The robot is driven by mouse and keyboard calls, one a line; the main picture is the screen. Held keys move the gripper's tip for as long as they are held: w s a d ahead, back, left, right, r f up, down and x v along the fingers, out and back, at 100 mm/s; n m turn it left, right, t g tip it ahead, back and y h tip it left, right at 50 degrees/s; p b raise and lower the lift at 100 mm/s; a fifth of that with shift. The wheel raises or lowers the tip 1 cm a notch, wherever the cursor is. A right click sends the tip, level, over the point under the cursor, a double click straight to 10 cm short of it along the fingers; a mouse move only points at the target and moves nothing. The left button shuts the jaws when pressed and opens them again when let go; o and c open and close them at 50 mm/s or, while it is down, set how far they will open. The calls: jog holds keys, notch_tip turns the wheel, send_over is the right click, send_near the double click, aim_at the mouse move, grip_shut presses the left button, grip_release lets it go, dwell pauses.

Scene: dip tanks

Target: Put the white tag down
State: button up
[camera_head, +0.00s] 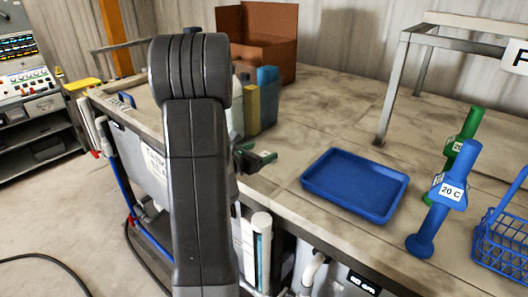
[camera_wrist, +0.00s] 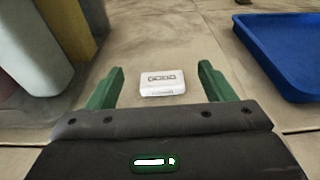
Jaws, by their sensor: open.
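The white tag (camera_wrist: 162,83) is a small white block with dark marks on its top. In the wrist view it lies flat on the worktop, ahead of and between my gripper's green fingers (camera_wrist: 161,86). The fingers are apart, with a clear gap on either side of the tag. In the head view my gripper (camera_head: 262,160) is partly hidden behind my arm, just above the worktop left of the blue tray, and the tag cannot be made out there.
A blue tray (camera_head: 354,183) lies right of my gripper; its side also shows in the wrist view (camera_wrist: 268,62). Yellow and blue containers (camera_head: 268,97) stand behind left. A blue 20 C piece (camera_head: 443,200), a green piece (camera_head: 463,133) and a blue wire basket (camera_head: 503,243) are at right.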

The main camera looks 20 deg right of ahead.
jog(key=b+v, duration=0.2)
jog(key=v, duration=0.7)
jog(key=shift+s+a, duration=0.2)
jog(key=shift+a, duration=0.1)
dwell(1.1)
